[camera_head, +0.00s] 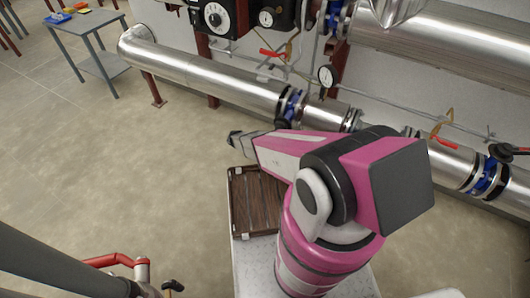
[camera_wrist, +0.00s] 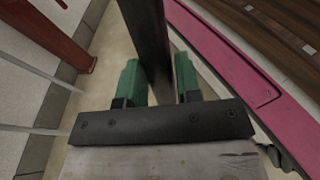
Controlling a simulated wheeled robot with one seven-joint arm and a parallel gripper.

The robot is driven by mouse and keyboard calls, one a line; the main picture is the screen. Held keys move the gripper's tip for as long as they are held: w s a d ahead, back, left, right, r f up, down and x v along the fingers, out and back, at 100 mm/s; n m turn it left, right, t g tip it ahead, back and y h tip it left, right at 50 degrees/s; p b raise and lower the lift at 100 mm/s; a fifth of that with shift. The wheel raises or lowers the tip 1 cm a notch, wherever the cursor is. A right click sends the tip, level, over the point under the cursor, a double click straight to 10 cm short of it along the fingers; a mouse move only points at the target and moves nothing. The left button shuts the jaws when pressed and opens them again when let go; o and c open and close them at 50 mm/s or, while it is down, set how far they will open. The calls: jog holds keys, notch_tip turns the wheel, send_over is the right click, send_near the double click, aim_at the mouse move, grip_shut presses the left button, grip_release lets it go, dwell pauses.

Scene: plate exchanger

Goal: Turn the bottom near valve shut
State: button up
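Two blue-bodied valves sit on the low silver pipe along the wall: one (camera_head: 290,105) near the middle, one (camera_head: 486,176) at the right edge. I cannot tell which is the bottom near valve. My gripper (camera_head: 234,141) points left, in front of and below the middle valve in the head view, with its fingertips too small to read there. In the wrist view its two green fingers (camera_wrist: 160,78) stand apart. A dark bar (camera_wrist: 146,30) shows in the gap between them. I cannot tell what it is, or whether the fingers touch it.
A brown slatted tray (camera_head: 245,200) lies below my arm. A small grey table (camera_head: 85,22) stands at the far left. Red lever handles (camera_head: 272,54) and a gauge (camera_head: 327,77) are on thin lines above the pipe. A red-handled fitting (camera_head: 120,261) is at lower left. The left floor is open.

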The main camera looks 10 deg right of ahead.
jog(key=shift+o, duration=1.1)
jog(key=v, duration=0.7)
jog(key=shift+a, duration=0.2)
jog(key=shift+w+r, duration=0.1)
